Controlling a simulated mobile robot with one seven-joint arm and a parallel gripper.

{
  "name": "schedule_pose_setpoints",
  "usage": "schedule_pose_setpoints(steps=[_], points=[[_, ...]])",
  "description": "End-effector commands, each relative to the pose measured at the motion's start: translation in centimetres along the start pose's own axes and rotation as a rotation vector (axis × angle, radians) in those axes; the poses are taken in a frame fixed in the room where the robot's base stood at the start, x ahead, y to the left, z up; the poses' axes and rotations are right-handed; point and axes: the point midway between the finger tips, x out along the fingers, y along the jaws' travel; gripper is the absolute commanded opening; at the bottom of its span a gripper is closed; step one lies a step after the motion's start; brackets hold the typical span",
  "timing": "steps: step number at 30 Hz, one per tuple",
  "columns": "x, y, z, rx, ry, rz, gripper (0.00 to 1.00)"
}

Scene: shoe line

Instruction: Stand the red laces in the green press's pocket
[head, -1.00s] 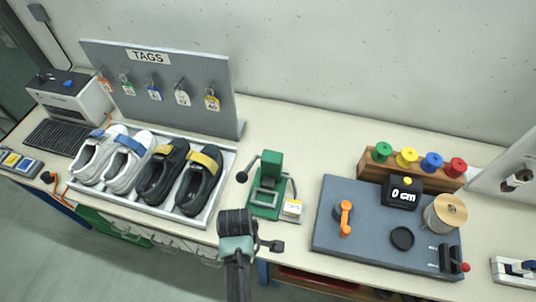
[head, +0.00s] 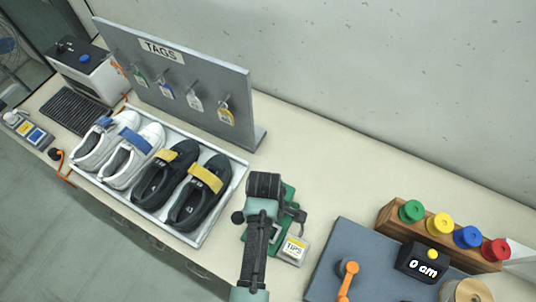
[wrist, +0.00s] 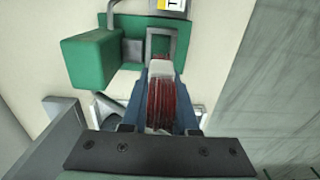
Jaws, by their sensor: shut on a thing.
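The red laces (wrist: 161,103) show in the wrist view as a bundle with a pale band (wrist: 160,69) at its far end. My gripper (wrist: 160,90) is shut on the bundle, with its blue fingers along both sides. The green press (wrist: 92,60) is just ahead of the fingertips in the wrist view, its block to the left. Its grey-framed pocket (wrist: 161,42) lies right beyond the band; I cannot tell whether the band touches it. In the head view my arm covers most of the green press (head: 287,198), and the laces are hidden.
A tips box (head: 293,249) stands beside the press. The tray (head: 203,232) of shoes is close on the left. The grey board with an orange lever (head: 346,277) is to the right. A rack of spools (head: 390,217) stands behind it.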

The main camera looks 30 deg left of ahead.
Motion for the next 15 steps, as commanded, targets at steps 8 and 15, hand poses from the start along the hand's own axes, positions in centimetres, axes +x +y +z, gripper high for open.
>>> schedule_pose_setpoints(steps=[8, 15], points=[[1.7, 0.0, 0.0, 0.000, 0.000, 0.000, 0.00], [3.3, 0.0, 0.0, 0.000, 0.000, 0.000, 0.00]])
